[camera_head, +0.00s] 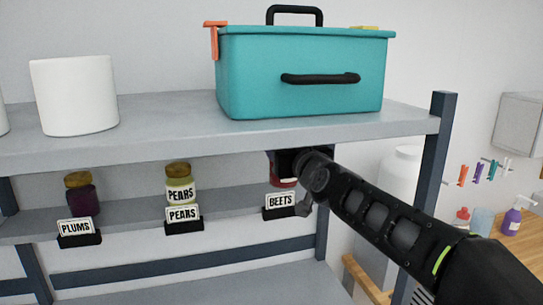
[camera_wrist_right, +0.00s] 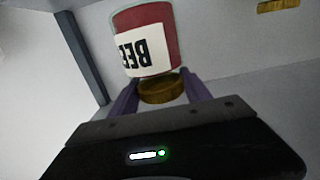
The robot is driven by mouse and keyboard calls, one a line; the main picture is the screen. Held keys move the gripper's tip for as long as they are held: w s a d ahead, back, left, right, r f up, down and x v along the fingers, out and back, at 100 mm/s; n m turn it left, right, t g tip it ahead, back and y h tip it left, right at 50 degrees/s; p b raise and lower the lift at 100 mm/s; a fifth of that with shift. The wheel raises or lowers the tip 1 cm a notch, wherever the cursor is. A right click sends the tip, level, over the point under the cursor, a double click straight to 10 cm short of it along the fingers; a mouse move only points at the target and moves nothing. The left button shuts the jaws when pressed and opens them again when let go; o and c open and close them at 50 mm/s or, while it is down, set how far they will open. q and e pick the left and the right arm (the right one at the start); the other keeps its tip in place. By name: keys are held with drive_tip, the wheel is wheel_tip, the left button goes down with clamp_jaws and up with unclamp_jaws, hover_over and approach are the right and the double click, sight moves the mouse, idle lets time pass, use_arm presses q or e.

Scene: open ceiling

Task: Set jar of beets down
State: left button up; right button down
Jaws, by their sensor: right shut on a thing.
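The jar of beets (camera_wrist_right: 146,40) has red contents, a white label and a gold lid (camera_wrist_right: 163,91); the right wrist view shows it upside down. My right gripper (camera_wrist_right: 160,98) is shut on the jar at its lid end, one finger on each side. In the head view a small red part of the jar (camera_head: 282,181) shows under my right gripper (camera_head: 285,163), behind the BEETS sign (camera_head: 280,200). The sign hides the jar's bottom, so I cannot tell whether it touches the lower shelf (camera_head: 130,212). My left gripper is not in view.
A pears jar (camera_head: 180,188) stands behind the PEARS sign (camera_head: 184,214), and a plums jar (camera_head: 82,196) behind the PLUMS sign (camera_head: 78,228). The upper shelf (camera_head: 160,128) hangs close above, holding a teal toolbox (camera_head: 300,65) and a white canister (camera_head: 75,95). A blue post (camera_head: 433,150) stands right.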

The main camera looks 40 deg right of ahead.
drive_tip(key=f+x, duration=0.2)
drive_tip(key=x, duration=0.8)
drive_tip(key=shift+d, duration=0.1)
drive_tip(key=f, duration=0.4)
drive_tip(key=shift+w, duration=0.25)
drive_tip(key=shift+b, duration=0.3)
drive_tip(key=shift+f, duration=0.1)
drive_tip(key=shift+c, duration=2.4)
unclamp_jaws()
drive_tip(key=shift+f, duration=0.15)
